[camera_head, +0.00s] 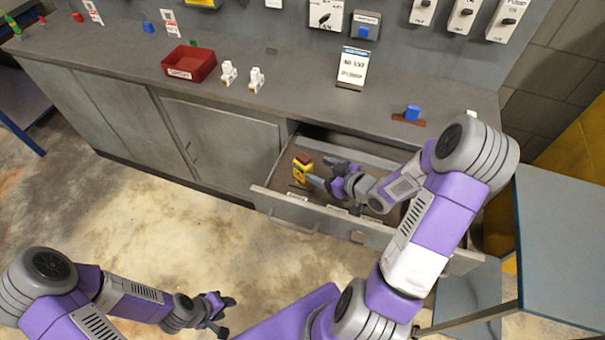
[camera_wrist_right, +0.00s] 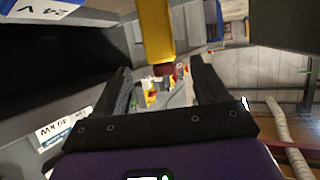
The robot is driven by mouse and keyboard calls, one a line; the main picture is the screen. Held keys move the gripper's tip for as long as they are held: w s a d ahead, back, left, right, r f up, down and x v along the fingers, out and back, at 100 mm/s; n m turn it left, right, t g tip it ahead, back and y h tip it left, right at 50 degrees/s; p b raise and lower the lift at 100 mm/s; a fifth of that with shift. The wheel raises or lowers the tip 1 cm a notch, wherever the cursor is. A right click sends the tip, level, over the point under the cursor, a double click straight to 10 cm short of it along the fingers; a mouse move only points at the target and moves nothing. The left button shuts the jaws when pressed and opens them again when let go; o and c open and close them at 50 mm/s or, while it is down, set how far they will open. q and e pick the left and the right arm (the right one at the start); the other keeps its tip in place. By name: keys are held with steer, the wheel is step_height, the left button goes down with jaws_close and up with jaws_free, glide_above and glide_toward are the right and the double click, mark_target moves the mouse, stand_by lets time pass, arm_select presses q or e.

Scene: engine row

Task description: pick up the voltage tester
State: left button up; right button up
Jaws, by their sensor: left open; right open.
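The yellow voltage tester (camera_head: 301,170), with a dark red top end, stands in the left part of the open drawer (camera_head: 277,200). My right gripper (camera_head: 323,171) reaches into the drawer just right of the tester, its fingers pointing left toward it. In the right wrist view the yellow body (camera_wrist_right: 155,30) shows at the top, in line with the gap between the open fingers (camera_wrist_right: 162,72). No grip on it shows, and I cannot tell if a finger touches it. My left gripper (camera_head: 228,314) is open and empty over the floor, low in the head view.
The grey workbench (camera_head: 250,105) above the drawer holds a red bin (camera_head: 189,64), two white pieces (camera_head: 242,76), a standing sign (camera_head: 353,68) and a blue-topped piece (camera_head: 412,113). The drawer's front and walls surround my right gripper. A grey-blue table (camera_head: 565,240) stands at the right.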

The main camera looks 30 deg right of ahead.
mark_target(310, 166)
steer(key=shift+r+b+x, duration=0.1)
steer(key=shift+b+x, duration=0.5)
steer(key=shift+x, duration=1.35)
steer(key=shift+r+b+x, duration=0.15)
steer(key=shift+b+x, duration=0.4)
steer(key=shift+x, duration=1.35)
steer(key=shift+a, duration=0.1)
